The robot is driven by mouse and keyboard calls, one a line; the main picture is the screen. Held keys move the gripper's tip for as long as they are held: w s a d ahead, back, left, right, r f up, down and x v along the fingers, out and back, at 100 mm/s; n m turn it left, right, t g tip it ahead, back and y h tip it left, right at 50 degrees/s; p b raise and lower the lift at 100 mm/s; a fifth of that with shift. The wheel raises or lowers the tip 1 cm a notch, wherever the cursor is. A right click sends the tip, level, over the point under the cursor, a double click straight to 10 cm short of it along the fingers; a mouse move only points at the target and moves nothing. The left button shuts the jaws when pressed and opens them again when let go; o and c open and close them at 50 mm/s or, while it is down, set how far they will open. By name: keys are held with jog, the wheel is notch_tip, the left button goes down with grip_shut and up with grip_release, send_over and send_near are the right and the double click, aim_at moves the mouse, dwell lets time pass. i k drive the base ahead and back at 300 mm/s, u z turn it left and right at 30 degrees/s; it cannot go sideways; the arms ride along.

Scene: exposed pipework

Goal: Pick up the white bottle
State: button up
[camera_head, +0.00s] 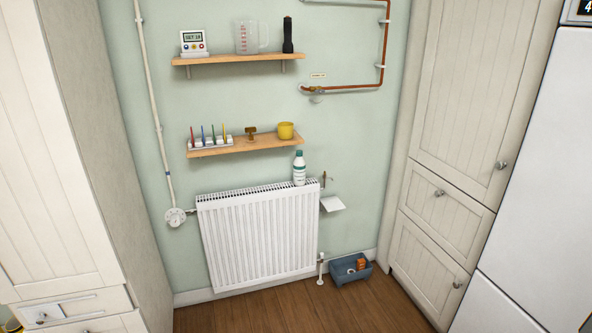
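The white bottle (299,172) has a green cap and a label. It stands upright on top of the white radiator (260,241), near the radiator's right end and against the green wall. It is just below the right end of the lower wooden shelf. My gripper is not in this view, so its state does not show.
A blue bin (351,270) sits on the floor. Cabinets flank both sides; the wooden floor in front is clear.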

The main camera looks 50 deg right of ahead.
aim_at(298, 164)
jog(key=i, duration=0.95)
jog(key=z, duration=0.05)
